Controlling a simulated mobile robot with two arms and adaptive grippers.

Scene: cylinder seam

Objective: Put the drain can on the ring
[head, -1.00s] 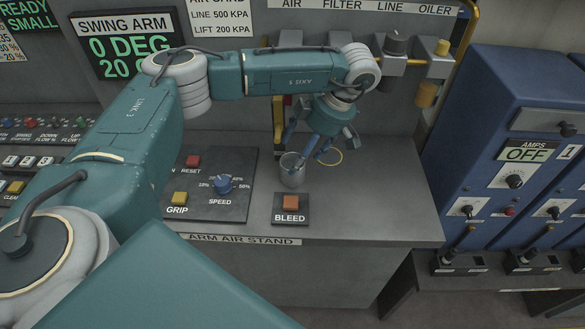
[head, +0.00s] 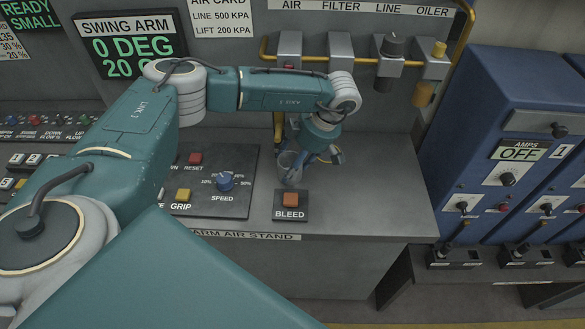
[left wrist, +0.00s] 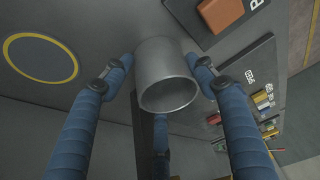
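The drain can (head: 290,174) is a grey metal cup with an open top, standing on the bench just behind the BLEED button. In the left wrist view the can (left wrist: 163,68) sits between the blue fingers of my left gripper (left wrist: 160,68). The left finger shows a small gap to the can; the right finger is very close, and I cannot tell if it touches. In the head view my left gripper (head: 308,156) is open over the can. The yellow ring (left wrist: 48,80) is a flat circle on the bench, empty, beside the can; my gripper mostly hides it in the head view. My right gripper is not in view.
The BLEED button (head: 290,201) is close in front of the can. A control panel (head: 236,205) with GRIP, RESET and SPEED controls lies to the left. Air filter fittings (head: 340,47) and a yellow pipe line the back wall. The bench right of the can is clear.

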